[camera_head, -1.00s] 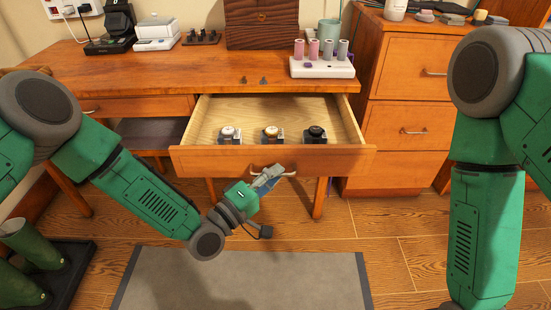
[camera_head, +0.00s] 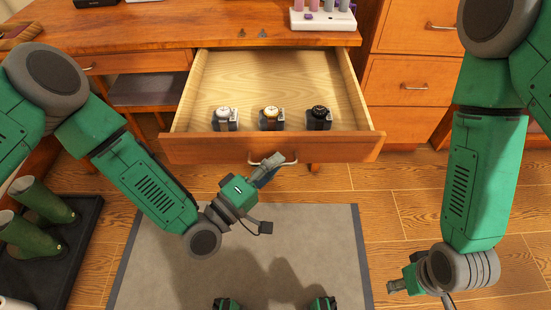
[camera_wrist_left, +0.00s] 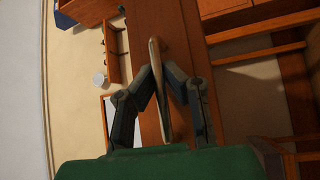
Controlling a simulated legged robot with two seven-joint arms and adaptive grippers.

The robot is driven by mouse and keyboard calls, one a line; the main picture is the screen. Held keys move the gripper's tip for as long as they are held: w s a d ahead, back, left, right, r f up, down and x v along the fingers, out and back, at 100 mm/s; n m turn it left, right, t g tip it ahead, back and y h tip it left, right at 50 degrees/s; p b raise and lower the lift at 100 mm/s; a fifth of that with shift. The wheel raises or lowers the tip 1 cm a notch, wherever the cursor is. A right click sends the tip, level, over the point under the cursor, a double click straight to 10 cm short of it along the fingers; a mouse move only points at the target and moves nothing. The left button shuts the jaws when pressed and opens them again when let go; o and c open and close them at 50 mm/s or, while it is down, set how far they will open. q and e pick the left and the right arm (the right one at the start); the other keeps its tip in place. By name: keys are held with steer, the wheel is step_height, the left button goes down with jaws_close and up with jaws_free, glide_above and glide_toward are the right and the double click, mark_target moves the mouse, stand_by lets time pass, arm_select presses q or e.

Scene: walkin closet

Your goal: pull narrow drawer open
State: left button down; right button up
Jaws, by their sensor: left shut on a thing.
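The narrow wooden drawer (camera_head: 330,149) under the desk stands well open, its pale inside showing. Its curved metal handle (camera_head: 288,162) is at the middle of the front. My left gripper (camera_head: 268,169) is shut on this handle. In the left wrist view the two dark fingers (camera_wrist_left: 163,97) close around the handle (camera_wrist_left: 157,85). Part of the handle is hidden by the gripper in the head view. My right gripper (camera_head: 408,285) is low at the right, away from the drawer; its fingers are too unclear to tell open from shut.
Three watches on stands (camera_head: 270,118) sit inside the drawer near its front. The wooden desk (camera_head: 130,45) is above; a drawer cabinet (camera_head: 408,80) stands at the right. A grey mat (camera_head: 330,240) lies on the floor. Green boots (camera_head: 40,215) stand in a tray at the left.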

arm_select(q)
steer(key=c, duration=1.6)
jaws_free()
steer(key=shift+f, duration=0.35)
steer(key=shift+c, duration=0.2)
steer(key=shift+r, duration=0.1)
steer(key=shift+r, duration=0.1)
steer(key=v, duration=1.2)
